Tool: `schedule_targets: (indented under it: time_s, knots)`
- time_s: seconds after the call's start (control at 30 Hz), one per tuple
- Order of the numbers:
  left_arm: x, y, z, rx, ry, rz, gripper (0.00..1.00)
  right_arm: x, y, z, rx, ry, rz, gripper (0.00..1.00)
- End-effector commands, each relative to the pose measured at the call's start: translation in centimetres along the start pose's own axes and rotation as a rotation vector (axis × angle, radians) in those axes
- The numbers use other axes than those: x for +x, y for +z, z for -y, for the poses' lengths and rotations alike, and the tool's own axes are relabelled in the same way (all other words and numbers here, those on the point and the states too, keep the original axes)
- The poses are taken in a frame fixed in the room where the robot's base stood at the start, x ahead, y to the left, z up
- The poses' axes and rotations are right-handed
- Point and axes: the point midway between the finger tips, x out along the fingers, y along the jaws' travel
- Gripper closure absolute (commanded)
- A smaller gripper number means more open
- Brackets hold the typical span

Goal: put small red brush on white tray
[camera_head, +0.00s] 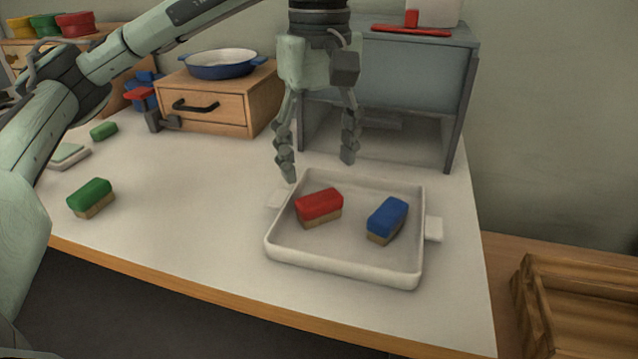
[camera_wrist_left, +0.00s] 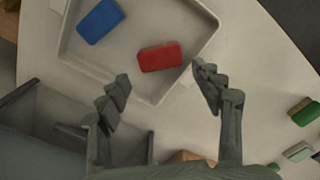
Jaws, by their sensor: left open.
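The red brush (camera_head: 319,206) has a red top and a tan bristle base. It lies inside the white tray (camera_head: 345,269), in its left half, and also shows in the left wrist view (camera_wrist_left: 160,57). A blue brush (camera_head: 387,220) lies to its right in the same tray. My left gripper (camera_head: 319,168) is open and empty, above the tray's back edge, with its fingers pointing down. In the left wrist view its fingertips (camera_wrist_left: 160,82) are spread apart, with the red brush just beyond them. My right gripper is in neither view.
A green brush (camera_head: 91,198) stands on the left of the table, with a smaller green one (camera_head: 104,131) behind. A grey metal shelf unit (camera_head: 410,75) stands behind the tray. A wooden drawer box (camera_head: 218,104) carries a blue pan (camera_head: 222,64). A wooden crate (camera_head: 590,275) is at right.

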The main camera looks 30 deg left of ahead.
Motion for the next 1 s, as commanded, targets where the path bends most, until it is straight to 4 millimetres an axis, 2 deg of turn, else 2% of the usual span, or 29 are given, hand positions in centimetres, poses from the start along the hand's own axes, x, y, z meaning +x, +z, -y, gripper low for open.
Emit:
schedule_targets:
  time_s: [0.03, 0.1, 0.3, 1.0]
  knots:
    - [-1.3, 0.0, -0.1, 0.001, 0.004, 0.0, 0.34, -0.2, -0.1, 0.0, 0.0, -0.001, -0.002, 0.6]
    - [-2.6, 0.0, -0.1, 0.0, 0.003, -0.001, 0.34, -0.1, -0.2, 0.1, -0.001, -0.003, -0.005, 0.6]
    - [-4.8, 0.0, 0.0, 0.0, 0.001, 0.0, 0.34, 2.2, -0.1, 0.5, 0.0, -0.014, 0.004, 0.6]
    - [-5.0, 0.0, 0.0, 0.001, -0.001, 0.001, 0.34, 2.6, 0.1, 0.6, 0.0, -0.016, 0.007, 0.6]
